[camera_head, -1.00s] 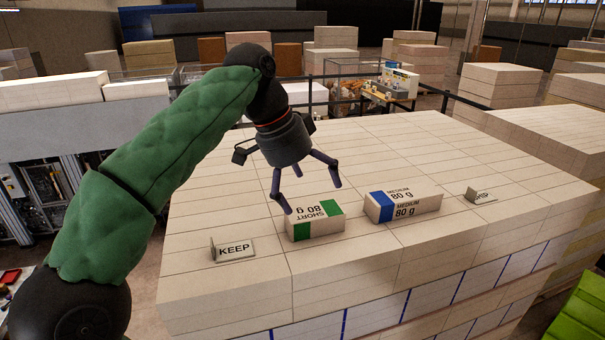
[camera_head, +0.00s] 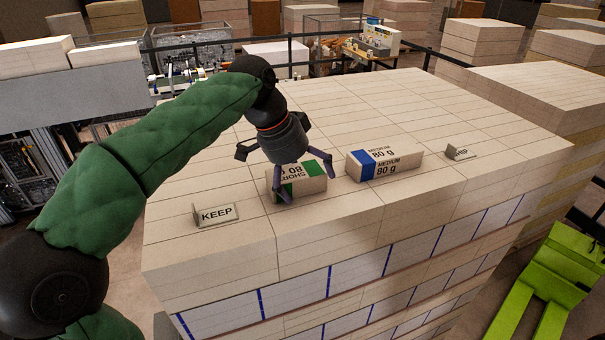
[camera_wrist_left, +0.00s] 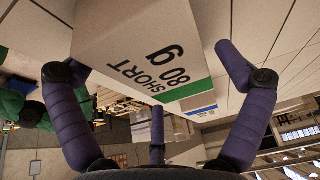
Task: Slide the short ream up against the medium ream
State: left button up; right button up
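The short ream (camera_head: 314,184), white with green bands, lies on the stacked pallet top; it also shows close up in the left wrist view (camera_wrist_left: 150,45). The medium ream (camera_head: 405,161), white with a blue band, lies to its right with a gap between them. A bit of the medium ream's blue band (camera_wrist_left: 203,109) shows beyond the short ream in the left wrist view. My left gripper (camera_head: 308,188) is open, its fingers spread around the short ream from above; contact cannot be told. It hides part of the short ream. My right gripper is not in view.
A KEEP sign (camera_head: 217,214) stands to the left of the short ream. A SHIP sign (camera_head: 460,152) stands right of the medium ream. The pallet top (camera_head: 420,105) behind the reams is clear. A green pallet jack (camera_head: 545,285) is on the floor at right.

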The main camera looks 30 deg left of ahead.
aim_at(320, 170)
pick_arm(q)
jog(key=c, duration=1.3)
jog(key=shift+o, duration=0.2)
jog(key=shift+w+d, duration=1.4)
jog(key=shift+w, duration=0.1)
jog(key=shift+w+d+f, duration=0.1)
jog(key=shift+w+d, duration=0.4)
jog(key=shift+w, duration=0.05)
jog(key=shift+w+d, duration=0.15)
jog(key=shift+w+d, duration=0.3)
jog(key=shift+w, duration=0.05)
